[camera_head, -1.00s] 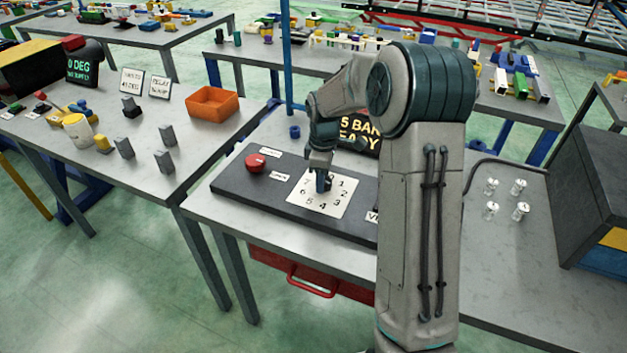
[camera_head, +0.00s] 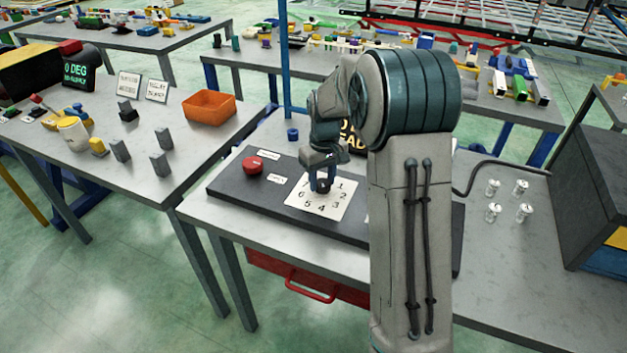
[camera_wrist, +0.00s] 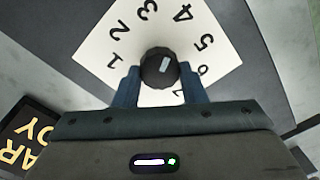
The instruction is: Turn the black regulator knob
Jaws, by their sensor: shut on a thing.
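The black regulator knob (camera_wrist: 159,68) sits in the middle of a white dial plate (camera_wrist: 100,45) with printed numbers, and a light mark shows on its top. In the head view the dial plate (camera_head: 318,208) lies on the dark panel, and the knob (camera_head: 323,186) is partly covered by my fingers. My gripper (camera_head: 323,180) points down over the plate. In the wrist view my gripper (camera_wrist: 160,85) has its two blue fingers on either side of the knob, shut on it. The knob's light mark points roughly up in the wrist view, tilted slightly right.
The dark panel (camera_head: 232,180) also carries a red button (camera_head: 252,165). A lit display (camera_head: 352,138) stands behind, partly hidden by my arm. An orange bin (camera_head: 208,107) and grey blocks sit on the left table. Small clear-and-metal pieces (camera_head: 493,212) stand at right.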

